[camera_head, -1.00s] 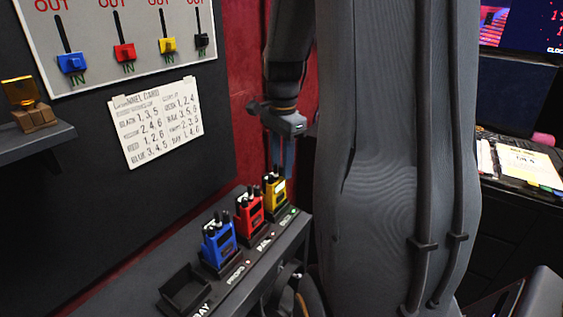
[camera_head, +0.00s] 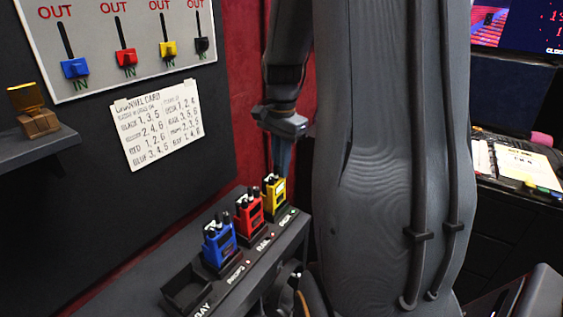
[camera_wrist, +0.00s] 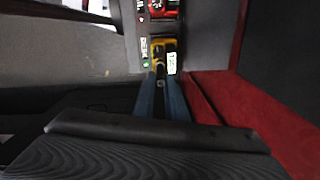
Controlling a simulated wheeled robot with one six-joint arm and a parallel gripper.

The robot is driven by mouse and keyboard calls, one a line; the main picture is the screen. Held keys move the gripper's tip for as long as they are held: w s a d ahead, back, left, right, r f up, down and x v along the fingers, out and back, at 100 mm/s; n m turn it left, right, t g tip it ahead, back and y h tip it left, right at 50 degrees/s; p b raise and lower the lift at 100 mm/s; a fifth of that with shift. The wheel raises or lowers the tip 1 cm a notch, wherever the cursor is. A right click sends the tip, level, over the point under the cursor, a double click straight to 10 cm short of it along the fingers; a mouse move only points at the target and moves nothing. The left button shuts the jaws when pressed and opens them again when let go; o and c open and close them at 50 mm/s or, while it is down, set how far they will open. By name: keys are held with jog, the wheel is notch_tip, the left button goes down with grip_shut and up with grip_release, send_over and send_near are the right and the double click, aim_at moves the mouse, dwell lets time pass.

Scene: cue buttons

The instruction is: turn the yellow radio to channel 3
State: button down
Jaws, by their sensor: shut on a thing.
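The yellow radio (camera_head: 274,196) stands upright in the far slot of the dark charging rack (camera_head: 238,285), with a pale label or display on it. It also shows in the wrist view (camera_wrist: 160,46), where a small lit display (camera_wrist: 171,63) sits at its edge. My gripper (camera_head: 279,172) comes down from above on the radio's top. In the wrist view its two blue fingers (camera_wrist: 161,78) close on a small dark part at the radio's top, which looks like the knob. The fingers hide most of that part, and I cannot read the channel.
The red radio (camera_head: 249,209) and blue radio (camera_head: 218,243) stand close beside it in the rack. An empty slot (camera_head: 186,290) is at the near end. A channel card (camera_head: 160,125) hangs on the dark wall below a panel of coloured sliders (camera_head: 125,58).

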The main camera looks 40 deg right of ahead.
jog(key=shift+n+p, duration=0.85)
jog(key=shift+n, duration=1.15)
dwell(0.5)
jog(key=c, duration=1.8)
grip_release()
jog(key=shift+o, duration=0.2)
jog(key=shift+r, duration=0.1)
jog(key=shift+r+b, duration=0.8)
jog(key=shift+r, duration=3.05)
